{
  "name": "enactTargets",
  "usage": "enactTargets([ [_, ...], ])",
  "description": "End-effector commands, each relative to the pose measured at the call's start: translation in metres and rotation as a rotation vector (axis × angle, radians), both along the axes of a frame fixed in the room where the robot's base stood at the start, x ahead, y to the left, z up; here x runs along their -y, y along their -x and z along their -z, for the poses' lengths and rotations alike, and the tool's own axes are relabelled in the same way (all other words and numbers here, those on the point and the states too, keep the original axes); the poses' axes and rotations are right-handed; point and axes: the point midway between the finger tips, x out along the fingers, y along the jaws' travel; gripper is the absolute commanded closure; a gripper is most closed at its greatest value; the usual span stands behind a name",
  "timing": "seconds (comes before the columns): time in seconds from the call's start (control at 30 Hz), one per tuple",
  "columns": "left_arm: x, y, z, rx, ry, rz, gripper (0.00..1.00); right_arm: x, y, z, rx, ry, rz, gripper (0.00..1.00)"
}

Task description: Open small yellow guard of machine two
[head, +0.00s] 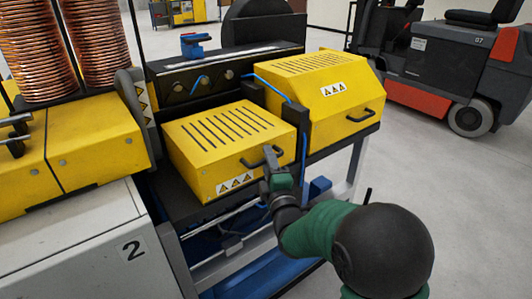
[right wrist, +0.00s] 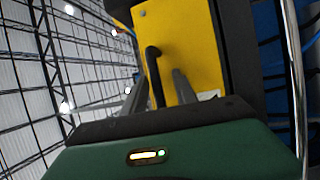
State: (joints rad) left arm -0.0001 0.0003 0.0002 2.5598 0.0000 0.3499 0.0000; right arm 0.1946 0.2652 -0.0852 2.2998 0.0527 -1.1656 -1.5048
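The small yellow guard (head: 208,160) of machine two is a slotted box cover with warning triangles on its front. It sits down on the machine in the head view. Its black handle (head: 248,163) is on the front face. My right gripper (head: 271,157) is at the right end of this handle. In the right wrist view the guard's yellow face (right wrist: 177,40) is ahead. The black handle (right wrist: 153,65) reaches between the two fingers of the right gripper (right wrist: 158,88), which stand apart. Contact cannot be told. My left gripper is not in view.
A larger yellow guard (head: 310,90) with its own handle stands to the right. Copper coils (head: 95,40) and a white cabinet marked 2 (head: 75,245) are at left. A blue hose (head: 303,150) runs beside the small guard. A forklift (head: 440,60) stands behind on open floor.

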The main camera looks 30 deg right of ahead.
Motion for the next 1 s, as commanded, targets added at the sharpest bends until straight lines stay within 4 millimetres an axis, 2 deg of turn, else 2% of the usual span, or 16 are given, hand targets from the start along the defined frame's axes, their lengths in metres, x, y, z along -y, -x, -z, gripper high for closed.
enactTargets([
  [0.17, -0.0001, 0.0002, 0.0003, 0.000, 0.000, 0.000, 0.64, -0.0013, -0.0013, 0.0006, -0.001, 0.001, -0.002, 0.67],
  [0.4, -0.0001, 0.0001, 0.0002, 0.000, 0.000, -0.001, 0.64, 0.0013, -0.0019, 0.0024, -0.003, -0.002, 0.000, 0.99],
  [0.43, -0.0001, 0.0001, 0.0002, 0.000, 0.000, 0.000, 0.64, 0.0014, -0.0019, 0.0025, -0.003, -0.002, 0.000, 1.00],
  [1.0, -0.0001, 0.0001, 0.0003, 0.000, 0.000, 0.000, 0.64, 0.0046, -0.0009, 0.0039, -0.007, -0.003, 0.006, 1.00],
])
